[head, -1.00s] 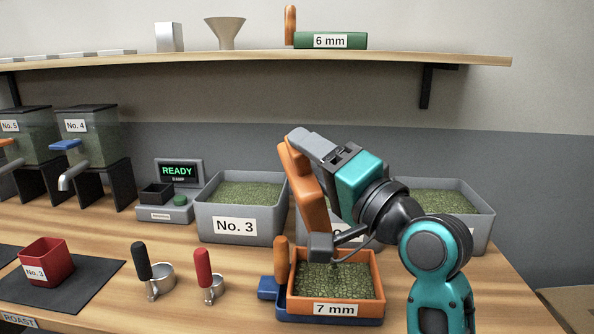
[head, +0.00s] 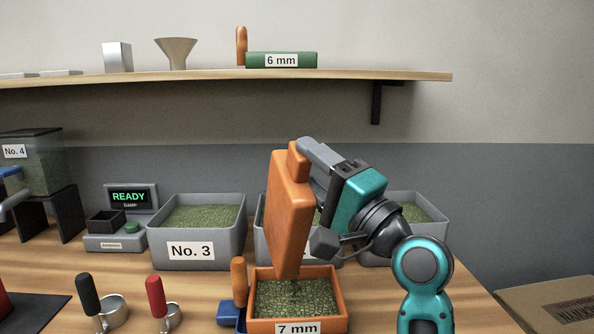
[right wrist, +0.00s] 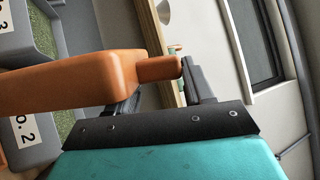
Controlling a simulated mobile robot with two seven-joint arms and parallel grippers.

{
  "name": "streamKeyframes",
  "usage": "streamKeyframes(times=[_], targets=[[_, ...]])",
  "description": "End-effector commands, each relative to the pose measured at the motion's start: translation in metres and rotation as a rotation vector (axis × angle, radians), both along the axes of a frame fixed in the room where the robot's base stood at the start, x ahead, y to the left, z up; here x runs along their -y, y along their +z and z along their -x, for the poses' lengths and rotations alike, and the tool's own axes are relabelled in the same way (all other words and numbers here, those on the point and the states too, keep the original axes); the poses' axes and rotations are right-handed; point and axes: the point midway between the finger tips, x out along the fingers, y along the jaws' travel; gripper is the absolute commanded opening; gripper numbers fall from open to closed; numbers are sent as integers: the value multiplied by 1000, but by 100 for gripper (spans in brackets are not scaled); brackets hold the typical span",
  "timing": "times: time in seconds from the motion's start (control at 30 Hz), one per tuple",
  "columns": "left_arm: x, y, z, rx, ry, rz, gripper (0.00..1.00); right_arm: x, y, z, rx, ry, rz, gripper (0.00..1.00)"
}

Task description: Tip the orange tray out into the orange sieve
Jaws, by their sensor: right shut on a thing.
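The orange tray (head: 288,215) is tipped steeply, nearly upright, above the orange sieve (head: 328,318). Its underside faces the camera, so its inside is hidden. Its lower end is just over the sieve's back part; I cannot tell if they touch. The sieve, labelled "7 mm", holds green beans (head: 310,298); a few dark specks show under the tray's lower end. My right gripper (head: 303,158) is shut on the tray's handle at its upper end. The right wrist view shows the tray (right wrist: 70,82) and handle by the gripper (right wrist: 160,80). My left gripper is not in view.
Grey bins of green beans stand behind, one marked No. 3 (head: 197,252). A red-handled scoop (head: 156,296) and a black-handled scoop (head: 88,296) stand left of the sieve. A shelf (head: 300,76) with a green 6 mm sieve (head: 300,60) runs above.

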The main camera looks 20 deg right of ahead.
Motion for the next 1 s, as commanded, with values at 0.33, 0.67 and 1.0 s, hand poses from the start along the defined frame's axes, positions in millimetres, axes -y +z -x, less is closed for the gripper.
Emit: streamKeyframes(times=[0.33, 0.67, 1.0], targets=[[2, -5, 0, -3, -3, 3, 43, 24, -4, 0, 0, -2, -117, 15], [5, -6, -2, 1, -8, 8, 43, 47, -11, -1, -2, -1, -228, 15], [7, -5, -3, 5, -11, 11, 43, 69, -18, -1, -2, -1, -342, 15]])
